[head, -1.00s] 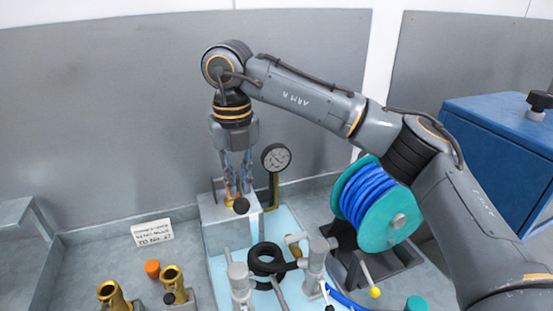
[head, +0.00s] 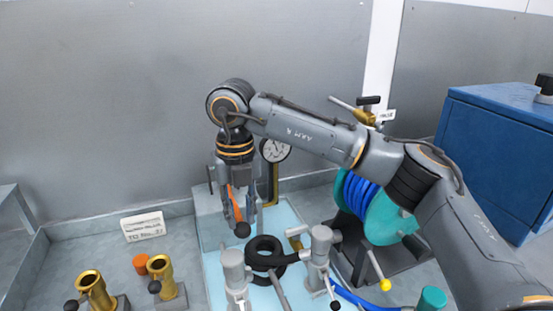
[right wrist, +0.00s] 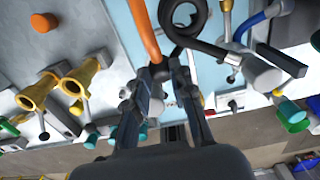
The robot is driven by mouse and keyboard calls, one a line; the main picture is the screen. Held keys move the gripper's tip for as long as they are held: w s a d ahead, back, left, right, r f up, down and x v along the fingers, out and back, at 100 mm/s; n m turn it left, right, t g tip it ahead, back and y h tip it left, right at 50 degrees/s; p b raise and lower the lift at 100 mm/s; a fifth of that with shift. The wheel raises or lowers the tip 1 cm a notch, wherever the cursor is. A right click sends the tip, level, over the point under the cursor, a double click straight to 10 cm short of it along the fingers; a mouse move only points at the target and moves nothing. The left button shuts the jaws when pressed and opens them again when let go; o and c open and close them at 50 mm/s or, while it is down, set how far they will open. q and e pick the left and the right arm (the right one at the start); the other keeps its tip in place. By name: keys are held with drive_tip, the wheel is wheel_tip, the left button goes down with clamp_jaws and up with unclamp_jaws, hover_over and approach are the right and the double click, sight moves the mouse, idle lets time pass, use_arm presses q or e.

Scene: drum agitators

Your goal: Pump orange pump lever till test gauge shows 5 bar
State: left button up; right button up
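The orange pump lever (head: 233,203) slants down toward me from the pale pump block (head: 203,207) and ends in a black knob (head: 242,230). My right gripper (head: 246,218) points down at the lever, its two fingers apart with the lever near the left one. The right wrist view also shows the orange lever (right wrist: 143,25), running to the fingertips of my right gripper (right wrist: 168,70). The test gauge (head: 275,149) is a round white dial behind the wrist, partly covered; its reading is too small to tell. My left gripper is not in view.
A coiled black hose (head: 264,252) and grey valve posts (head: 234,272) stand just in front of the pump. A blue hose reel (head: 395,220) is to the right. Brass fittings (head: 92,287) and a sign (head: 143,226) are at left. A blue box (head: 495,150) stands far right.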

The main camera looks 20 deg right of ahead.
wheel_tip(320, 180, down, 2)
drive_tip(key=shift+f, duration=0.15)
use_arm(q)
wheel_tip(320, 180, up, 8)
drive_tip(key=p, duration=0.9)
use_arm(e)
wheel_tip(320, 180, up, 14)
drive_tip(key=w, duration=0.1)
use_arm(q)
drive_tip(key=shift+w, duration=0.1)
use_arm(e)
drive_tip(key=shift+w+f, duration=0.1)
drive_tip(key=shift+f, duration=0.05)
